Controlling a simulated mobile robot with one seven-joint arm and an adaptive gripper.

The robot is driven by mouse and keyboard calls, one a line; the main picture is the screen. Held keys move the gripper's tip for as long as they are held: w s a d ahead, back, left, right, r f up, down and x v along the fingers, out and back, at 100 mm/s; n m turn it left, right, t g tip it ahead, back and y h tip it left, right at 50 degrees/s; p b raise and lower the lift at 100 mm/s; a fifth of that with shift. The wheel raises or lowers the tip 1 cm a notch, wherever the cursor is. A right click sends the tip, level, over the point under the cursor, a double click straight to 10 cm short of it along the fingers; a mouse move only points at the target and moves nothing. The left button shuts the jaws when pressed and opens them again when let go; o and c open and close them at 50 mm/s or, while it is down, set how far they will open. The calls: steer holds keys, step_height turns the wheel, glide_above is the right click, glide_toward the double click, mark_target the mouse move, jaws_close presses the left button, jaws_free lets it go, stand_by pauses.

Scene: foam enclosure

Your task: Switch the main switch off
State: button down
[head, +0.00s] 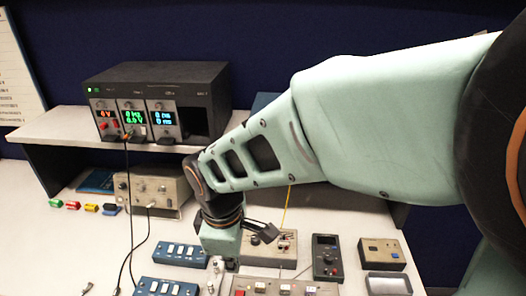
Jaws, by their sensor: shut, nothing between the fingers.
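No switch in the head view can be clearly identified as the main switch. Candidates include a blue box with white rocker switches (181,246), a second blue switch box (150,293) at the bottom edge, and a panel with red parts and white rockers (300,288), cut off by the bottom edge. My arm comes in from the right and bends down to the bench. My gripper (230,265) is low, between the upper blue box and a beige panel, just above the red-marked panel in the picture. It is shut and empty. Its fingertips are small and partly hidden, so contact cannot be told.
A black power supply (210,84) with lit displays stands on the raised shelf (60,126). A beige instrument (150,192) sits below with cables hanging near it. A dark meter (326,256), a beige box (382,254) and a grey tray (389,284) lie to the right.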

mark_target(237, 295)
steer(key=shift+f, duration=0.1)
steer(key=f+b, duration=0.3)
steer(key=f, duration=0.1)
steer(key=w+f+b, duration=0.1)
steer(key=f+b, duration=0.6)
steer(key=f, duration=0.2)
steer(key=shift+w+b, duration=0.3)
steer(key=shift+b, duration=0.1)
steer(key=shift+f+b, duration=0.3)
steer(key=shift+f, duration=0.1)
steer(key=shift+w+d+f, duration=0.1)
steer(key=shift+w+f, duration=0.1)
steer(key=shift+f, duration=0.1)
steer(key=shift+s, duration=0.1)
steer(key=shift+s, duration=0.7)
steer(key=shift+r, duration=0.2)
